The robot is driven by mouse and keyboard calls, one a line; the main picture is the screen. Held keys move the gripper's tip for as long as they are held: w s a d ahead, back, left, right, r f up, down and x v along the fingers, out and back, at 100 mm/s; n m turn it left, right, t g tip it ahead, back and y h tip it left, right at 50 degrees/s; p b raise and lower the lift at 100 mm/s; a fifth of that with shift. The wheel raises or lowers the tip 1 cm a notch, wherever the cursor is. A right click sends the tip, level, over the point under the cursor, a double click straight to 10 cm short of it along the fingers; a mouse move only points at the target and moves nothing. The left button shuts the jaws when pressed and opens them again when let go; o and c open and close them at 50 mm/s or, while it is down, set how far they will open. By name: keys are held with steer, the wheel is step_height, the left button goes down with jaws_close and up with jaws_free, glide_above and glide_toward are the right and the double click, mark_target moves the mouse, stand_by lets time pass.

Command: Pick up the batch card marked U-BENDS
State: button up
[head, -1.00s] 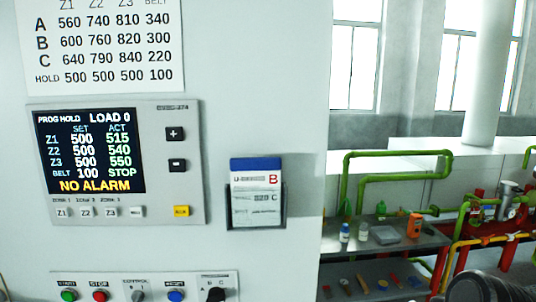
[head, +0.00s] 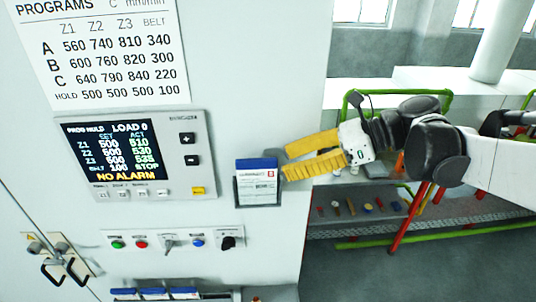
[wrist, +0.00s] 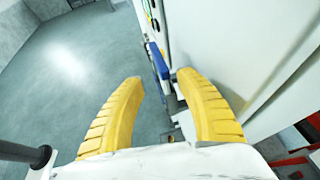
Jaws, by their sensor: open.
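A white batch card (head: 258,186) with a blue top band and a small red letter stands in a dark holder on the pale cabinet front. Its heading is too small to read surely. My gripper (head: 285,161) is open and empty just right of the card, its yellow fingertips close to the card's right edge. I cannot tell whether they touch it. In the wrist view my gripper (wrist: 162,78) points along the cabinet face, and the card's blue band (wrist: 159,62) shows edge-on ahead, between the fingertip directions.
The control display (head: 108,152) is left of the card, with a row of buttons and knobs (head: 170,243) below. More blue-topped cards (head: 155,293) show at the bottom edge. A bench with green pipes (head: 390,244) stands behind my arm at right.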

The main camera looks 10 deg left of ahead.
mark_target(266, 168)
steer(key=p+x, duration=0.1)
steer(key=x, duration=0.7)
steer(key=shift+a+p, duration=0.1)
steer(key=shift+p, duration=0.25)
steer(key=shift+f, duration=0.1)
steer(key=c, duration=0.3)
jaws_close()
